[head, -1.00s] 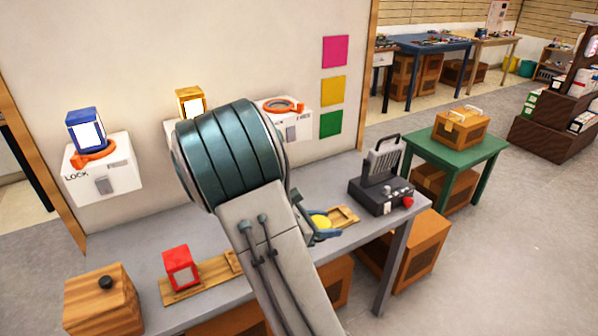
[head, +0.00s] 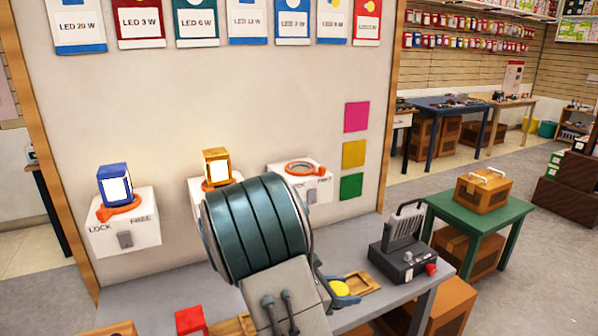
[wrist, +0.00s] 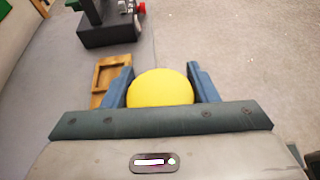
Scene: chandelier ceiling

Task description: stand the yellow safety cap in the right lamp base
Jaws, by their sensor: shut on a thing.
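The yellow safety cap (wrist: 160,88) is between the two blue fingers of my gripper (wrist: 160,85) in the wrist view, which are shut on it. In the head view the cap (head: 340,288) shows as a small yellow shape beside my arm, above the bench near a wooden tray. The right lamp base (head: 326,186) is a white wall box with an orange ring on top, and nothing stands in the ring. My gripper is below and apart from this base. My arm hides part of the middle base.
A blue lamp (head: 115,184) stands in the left base (head: 125,235), and a yellow lamp (head: 217,166) in the middle one. On the bench are a wooden tray (head: 362,284), a black device with a raised lid (head: 393,262) and a red block (head: 190,320).

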